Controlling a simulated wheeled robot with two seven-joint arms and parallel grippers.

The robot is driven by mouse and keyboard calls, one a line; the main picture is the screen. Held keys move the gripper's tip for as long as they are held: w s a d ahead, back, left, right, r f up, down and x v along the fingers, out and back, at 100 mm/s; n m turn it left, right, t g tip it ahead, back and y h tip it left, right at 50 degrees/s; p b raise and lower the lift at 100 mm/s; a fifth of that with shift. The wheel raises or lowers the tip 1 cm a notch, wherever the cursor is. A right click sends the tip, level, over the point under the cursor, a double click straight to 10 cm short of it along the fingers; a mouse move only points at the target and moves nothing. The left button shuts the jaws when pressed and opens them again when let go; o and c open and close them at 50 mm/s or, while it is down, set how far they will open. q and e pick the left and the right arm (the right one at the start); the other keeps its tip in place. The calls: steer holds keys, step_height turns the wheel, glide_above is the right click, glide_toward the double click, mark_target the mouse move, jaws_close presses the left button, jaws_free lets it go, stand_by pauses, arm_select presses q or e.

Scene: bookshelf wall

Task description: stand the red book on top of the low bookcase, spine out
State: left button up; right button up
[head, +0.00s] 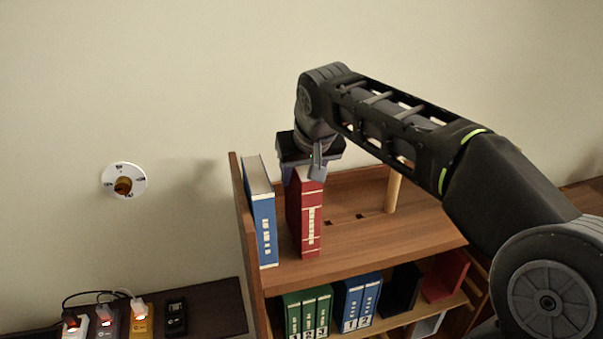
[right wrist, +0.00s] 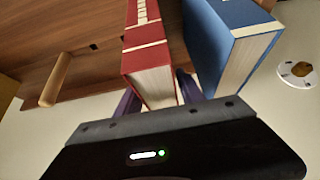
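The red book (head: 307,220) stands upright on top of the low bookcase (head: 385,235), with its banded spine facing out. My right gripper (head: 304,172) is above it, pointing down, with its purple fingers on either side of the book's upper end. In the right wrist view the red book (right wrist: 152,75) lies between the two fingers, which look closed on its covers. The fingertips are partly hidden by the book. It appears to rest on the board, but its underside cannot be seen. My left gripper is in neither view.
A blue book (head: 262,220) stands just left of the red one, a narrow gap between, beside the bookcase's raised side panel (head: 240,205). A wooden peg (head: 393,190) stands farther right.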

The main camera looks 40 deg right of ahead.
steer(key=shift+o, duration=1.4)
steer(key=shift+f, duration=0.1)
steer(key=shift+f, duration=0.1)
steer(key=shift+s, duration=0.1)
steer(key=b+v, duration=0.1)
steer(key=v, duration=0.7)
